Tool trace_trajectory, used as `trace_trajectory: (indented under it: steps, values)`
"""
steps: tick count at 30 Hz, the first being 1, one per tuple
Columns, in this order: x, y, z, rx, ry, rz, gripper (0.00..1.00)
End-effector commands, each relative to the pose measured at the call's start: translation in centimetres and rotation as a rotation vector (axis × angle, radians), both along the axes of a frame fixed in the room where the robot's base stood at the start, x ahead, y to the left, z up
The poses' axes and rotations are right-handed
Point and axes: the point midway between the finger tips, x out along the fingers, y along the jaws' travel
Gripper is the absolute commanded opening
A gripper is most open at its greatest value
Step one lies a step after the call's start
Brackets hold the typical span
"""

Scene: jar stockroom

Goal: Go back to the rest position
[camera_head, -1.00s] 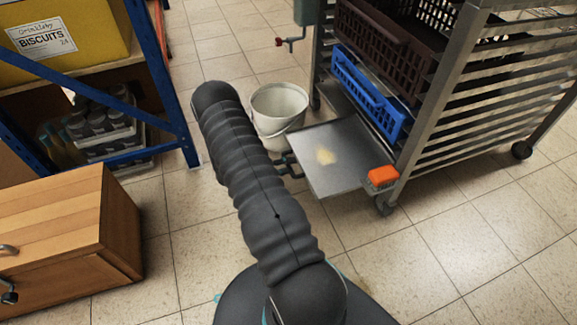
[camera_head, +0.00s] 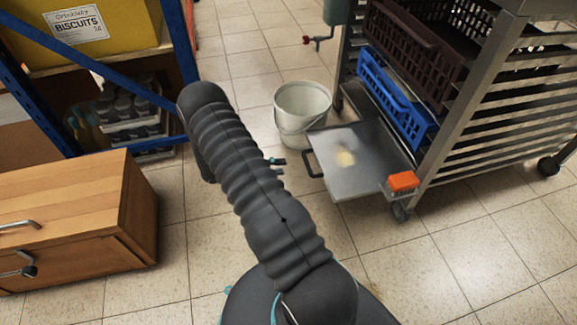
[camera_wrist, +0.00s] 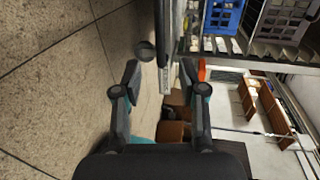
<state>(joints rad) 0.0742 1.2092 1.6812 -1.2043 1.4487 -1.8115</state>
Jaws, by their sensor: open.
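My gripper (camera_head: 278,161) shows just past my dark, ribbed arm in the head view, mostly hidden by it. In the wrist view my gripper (camera_wrist: 162,82) has its two fingers wide apart, with nothing held between them. A flat grey metal tray (camera_head: 365,178) with a dark handle (camera_head: 313,164) sticks out low from the rack. My gripper is to the left of the handle, with a gap between them. A pale yellow patch (camera_head: 346,158) lies on the tray.
A metal rack (camera_head: 440,150) holds a blue crate (camera_head: 395,100) and brown crates. An orange-topped brush (camera_head: 402,182) is at the tray's corner. A white bucket (camera_head: 302,112) stands behind the tray. A wooden cabinet (camera_head: 75,215) and blue-framed shelf (camera_head: 185,45) are left. Front floor is clear.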

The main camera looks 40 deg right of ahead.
Motion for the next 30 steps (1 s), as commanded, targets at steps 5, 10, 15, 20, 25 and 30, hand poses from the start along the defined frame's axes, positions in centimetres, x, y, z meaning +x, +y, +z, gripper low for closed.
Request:
trace_trajectory:
  steps: [5, 10, 15, 20, 25, 30]
  values:
    - [0.3, 0.6, 0.2, 0.000, 0.000, 0.000, 0.41]
    - [0.3, 0.6, 0.2, 0.000, 0.000, 0.000, 0.41]
    - [0.3, 0.6, 0.2, 0.000, 0.000, 0.000, 0.41]
    - [0.3, 0.6, 0.1, 0.000, -0.001, 0.000, 0.41]
    - [0.3, 0.6, -0.1, -0.029, -0.091, -0.018, 0.41]
    - [-1.2, 1.5, -1.6, -0.066, -0.315, -0.132, 0.41]
